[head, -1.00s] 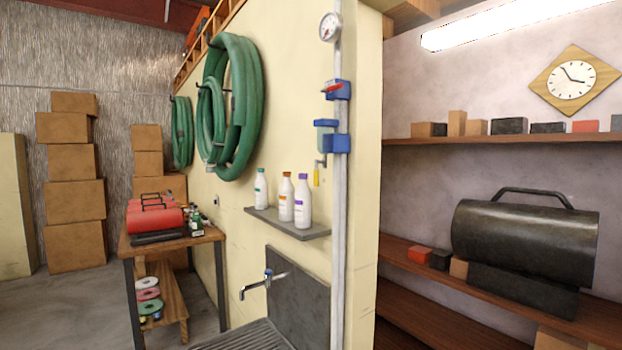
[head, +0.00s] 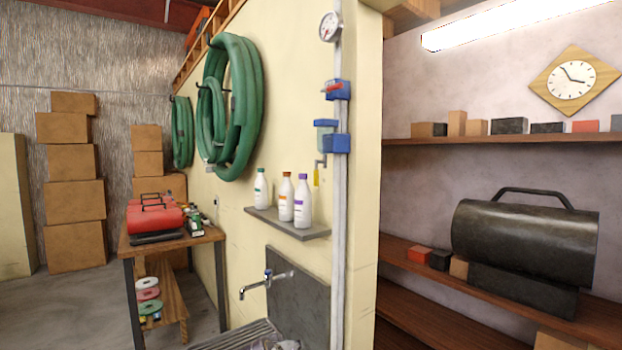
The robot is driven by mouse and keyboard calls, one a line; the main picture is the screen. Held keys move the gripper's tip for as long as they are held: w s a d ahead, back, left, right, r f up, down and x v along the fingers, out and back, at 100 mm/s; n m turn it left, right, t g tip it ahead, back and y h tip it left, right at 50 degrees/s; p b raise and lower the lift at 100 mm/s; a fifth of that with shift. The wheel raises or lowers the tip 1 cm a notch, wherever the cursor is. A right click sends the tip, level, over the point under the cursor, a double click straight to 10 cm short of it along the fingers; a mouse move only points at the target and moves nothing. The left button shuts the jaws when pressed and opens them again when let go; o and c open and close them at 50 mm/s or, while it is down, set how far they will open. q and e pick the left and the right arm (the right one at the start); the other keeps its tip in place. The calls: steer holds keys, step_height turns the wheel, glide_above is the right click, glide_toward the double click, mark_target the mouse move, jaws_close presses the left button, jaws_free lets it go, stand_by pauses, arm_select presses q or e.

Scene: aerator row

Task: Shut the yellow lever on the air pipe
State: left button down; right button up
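The yellow lever (head: 316,177) hangs straight down from a small metal valve on the left side of the grey air pipe (head: 340,220). It lies roughly parallel to the pipe, below the lower blue block (head: 336,143). Nothing touches it. A small greyish shape (head: 273,344) shows at the bottom edge, over the sink. It looks like the tip of a gripper, probably my left one, well below the lever; its fingers cannot be made out. My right gripper is not in view.
Left of the pipe, a shelf (head: 290,225) holds three white bottles. A tap (head: 265,280) juts out over the sink below. A gauge (head: 330,27) and an upper blue block with a red handle (head: 333,88) sit higher on the pipe. Green hoses (head: 245,110) hang on the wall.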

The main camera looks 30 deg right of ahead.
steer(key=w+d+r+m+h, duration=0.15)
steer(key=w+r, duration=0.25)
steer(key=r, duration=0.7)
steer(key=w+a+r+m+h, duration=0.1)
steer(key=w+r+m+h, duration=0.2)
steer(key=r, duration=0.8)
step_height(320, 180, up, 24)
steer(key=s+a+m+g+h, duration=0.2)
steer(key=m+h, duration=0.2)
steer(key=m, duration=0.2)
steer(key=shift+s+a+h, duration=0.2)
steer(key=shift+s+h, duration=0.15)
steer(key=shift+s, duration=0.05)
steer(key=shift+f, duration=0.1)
